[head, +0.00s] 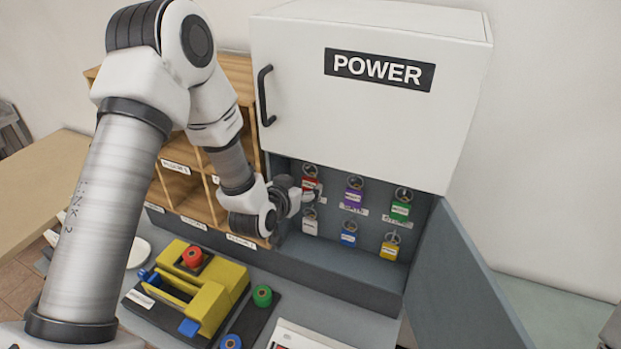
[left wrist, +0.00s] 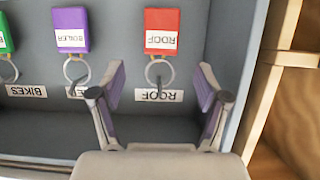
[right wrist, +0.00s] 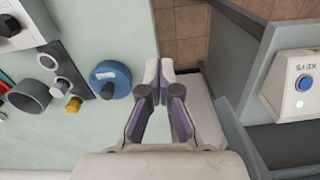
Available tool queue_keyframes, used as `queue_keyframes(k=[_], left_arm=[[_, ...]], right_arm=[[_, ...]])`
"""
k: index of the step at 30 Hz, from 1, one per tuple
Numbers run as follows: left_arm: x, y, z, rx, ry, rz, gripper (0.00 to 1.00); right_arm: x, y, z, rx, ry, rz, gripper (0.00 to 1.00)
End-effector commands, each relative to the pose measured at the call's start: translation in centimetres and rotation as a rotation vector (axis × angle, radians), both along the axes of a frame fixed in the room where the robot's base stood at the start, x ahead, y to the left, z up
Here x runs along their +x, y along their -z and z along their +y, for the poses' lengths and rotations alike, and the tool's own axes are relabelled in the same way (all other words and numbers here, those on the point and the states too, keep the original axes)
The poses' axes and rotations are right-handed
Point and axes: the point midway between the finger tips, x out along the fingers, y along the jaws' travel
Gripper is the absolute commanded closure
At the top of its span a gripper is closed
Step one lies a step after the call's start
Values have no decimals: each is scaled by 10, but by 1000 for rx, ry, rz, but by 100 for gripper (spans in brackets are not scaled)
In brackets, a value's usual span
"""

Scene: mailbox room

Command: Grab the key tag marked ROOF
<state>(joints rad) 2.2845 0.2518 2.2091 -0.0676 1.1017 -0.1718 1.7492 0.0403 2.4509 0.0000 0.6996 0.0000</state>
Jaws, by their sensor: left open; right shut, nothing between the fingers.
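The red ROOF tag (head: 311,184) hangs by a ring on a hook at the left end of the upper row in the grey key cabinet (head: 335,265). In the left wrist view the red tag (left wrist: 162,32) appears upside down, with its ring and a ROOF label below. My left gripper (head: 298,196) is open in front of it. Its fingers (left wrist: 161,84) stand either side of the ring in the picture; I cannot tell whether they touch anything. My right gripper (right wrist: 165,72) is shut and empty, away from the tags.
The purple BOILER tag (head: 354,198) and green BIKES tag (head: 400,209) hang beside it; white (head: 310,225), blue (head: 348,238) and yellow (head: 390,250) tags hang below. The POWER box (head: 370,110) overhangs. An open cabinet door (head: 465,280) stands right, wooden pigeonholes (head: 180,188) left.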

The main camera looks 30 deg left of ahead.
Motion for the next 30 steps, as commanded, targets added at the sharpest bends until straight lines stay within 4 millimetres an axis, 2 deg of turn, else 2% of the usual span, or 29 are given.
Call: queue_keyframes(k=[1, 2, 6, 12, 13, 17, 18, 30], left_arm=[[8, -4, 0, 4, 1, 2, 25], [13, -2, 0, 4, 1, 2, 25], [31, 10, 1, 2, 0, -1, 25], [33, 13, 1, 0, 0, 0, 25], [33, 13, 1, 1, 0, 0, 29], [33, 13, 1, 1, 0, 0, 75], [33, 13, 1, 1, 0, 0, 79], [33, 13, 1, 1, 0, 2, 79]], right_arm=[[0, -16, 0, 0, 0, -1, 100], [0, -21, 0, 0, 0, -2, 100], [1, -25, 0, 0, 0, -3, 100], [1, -23, 0, 0, 0, -2, 100], [1, -23, 0, 0, 0, -2, 100], [0, -23, 0, 0, 0, -2, 100], [0, -23, 0, 0, 0, -2, 100], [1, -23, 0, 0, 0, -2, 100]])
